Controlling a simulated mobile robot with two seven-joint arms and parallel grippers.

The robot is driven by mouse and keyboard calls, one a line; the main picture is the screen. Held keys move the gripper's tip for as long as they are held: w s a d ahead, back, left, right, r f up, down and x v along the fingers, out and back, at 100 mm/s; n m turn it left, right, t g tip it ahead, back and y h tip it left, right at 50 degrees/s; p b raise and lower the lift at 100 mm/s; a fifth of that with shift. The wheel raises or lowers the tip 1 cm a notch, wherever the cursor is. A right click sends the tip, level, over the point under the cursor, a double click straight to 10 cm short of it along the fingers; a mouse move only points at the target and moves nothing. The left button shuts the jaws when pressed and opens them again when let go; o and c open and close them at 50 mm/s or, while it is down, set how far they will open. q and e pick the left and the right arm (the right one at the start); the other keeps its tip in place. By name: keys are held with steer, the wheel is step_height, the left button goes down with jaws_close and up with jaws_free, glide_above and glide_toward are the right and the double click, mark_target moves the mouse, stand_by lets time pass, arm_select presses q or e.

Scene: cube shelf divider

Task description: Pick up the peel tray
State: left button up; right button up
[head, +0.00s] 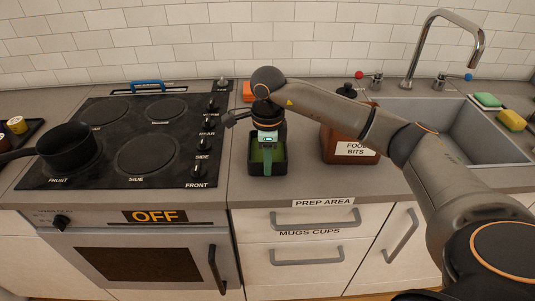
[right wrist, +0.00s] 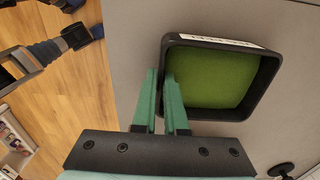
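The peel tray (head: 281,167) is a small black open box with a green inside. It stands on the counter just right of the stove. In the right wrist view the tray (right wrist: 265,85) shows its green floor and a pale label on its far rim. My right gripper (head: 267,160) points down at the tray. In the right wrist view its two green fingers (right wrist: 160,73) are a little apart, with a narrow gap between them, at the tray's left wall. One finger overlaps the wall; contact is not clear. My left gripper is not in view.
A brown bin labelled food bits (head: 340,143) stands right of the tray, partly behind my arm. The stove (head: 110,180) with a black pot (head: 67,147) is at the left. The sink (head: 450,125) is at the right. An orange item (head: 248,92) lies behind the tray.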

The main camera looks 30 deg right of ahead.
jaws_close()
steer(key=shift+r, duration=0.15)
stand_by(1.0)
steer(key=shift+r, duration=0.2)
step_height(320, 180, up, 2)
steer(key=shift+w+r, duration=0.1)
steer(key=s+a+r, duration=0.2)
steer(key=s+r, duration=0.3)
steer(key=s, duration=0.2)
steer(key=s+a+r, duration=0.3)
steer(key=s+r, duration=0.2)
steer(key=s, duration=0.1)
steer(key=w+a+f+n+p, duration=0.1)
steer(key=a+f+n, duration=0.1)
steer(key=n, duration=1)
steer(key=w+a+f+n+p, duration=0.1)
steer(key=f+n, duration=0.4)
steer(key=n, duration=0.7)
steer(key=shift+w+a+f+n+p, duration=0.2)
steer(key=shift+a+n+p, duration=0.1)
steer(key=shift+a+p, duration=0.5)
